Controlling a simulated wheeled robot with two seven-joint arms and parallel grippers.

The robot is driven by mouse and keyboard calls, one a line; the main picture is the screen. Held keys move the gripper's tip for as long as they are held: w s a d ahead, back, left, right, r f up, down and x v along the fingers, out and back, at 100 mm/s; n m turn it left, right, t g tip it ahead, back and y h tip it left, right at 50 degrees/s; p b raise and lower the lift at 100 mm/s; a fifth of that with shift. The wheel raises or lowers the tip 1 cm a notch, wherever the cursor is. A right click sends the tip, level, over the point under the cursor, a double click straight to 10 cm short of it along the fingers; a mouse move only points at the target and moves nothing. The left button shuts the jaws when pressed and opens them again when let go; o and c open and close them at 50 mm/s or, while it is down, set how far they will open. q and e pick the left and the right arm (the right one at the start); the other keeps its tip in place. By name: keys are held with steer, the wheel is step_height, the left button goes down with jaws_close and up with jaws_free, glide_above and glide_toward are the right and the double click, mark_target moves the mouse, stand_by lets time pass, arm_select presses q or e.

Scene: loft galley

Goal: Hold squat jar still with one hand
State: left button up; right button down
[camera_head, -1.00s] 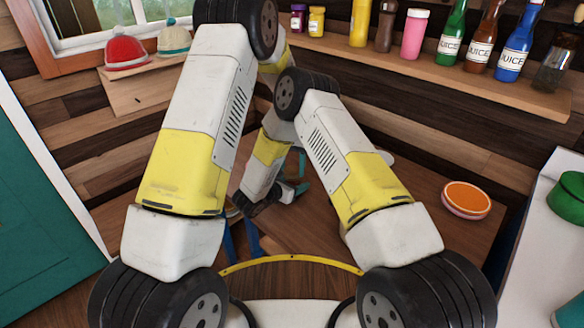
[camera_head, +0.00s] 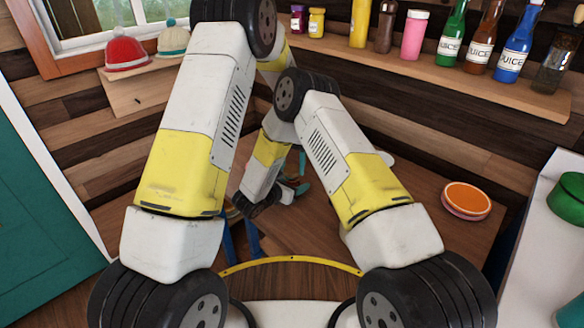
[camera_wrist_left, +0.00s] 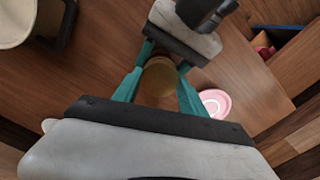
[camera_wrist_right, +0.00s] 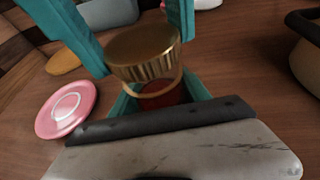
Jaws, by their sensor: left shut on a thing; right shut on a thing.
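The squat jar (camera_wrist_right: 165,95) shows in the right wrist view with a ridged gold lid (camera_wrist_right: 143,52) and dark red contents. My right gripper (camera_wrist_right: 160,90) is shut on the jar's body from the side. My left gripper (camera_wrist_left: 163,70) is above, with its teal fingers on either side of the lid, which also shows in the left wrist view (camera_wrist_left: 158,82); it is shut on the lid. The lid sits over the jar mouth; I cannot tell whether it is seated. In the head view my arms hide the jar.
A pink saucer (camera_wrist_right: 68,108) lies beside the jar on the wooden table. An orange-topped round stack (camera_head: 467,198) is on the table's right in the head view. A cream container (camera_wrist_left: 14,22) and a dark-rimmed pot (camera_wrist_right: 305,62) stand nearby. Bottles (camera_head: 482,45) line the shelf.

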mark_target(292, 169)
arm_select(q)
steer(key=shift+r, duration=0.6)
steer(key=shift+r, duration=2)
arm_select(e)
steer(key=shift+c, duration=2.2)
jaws_free()
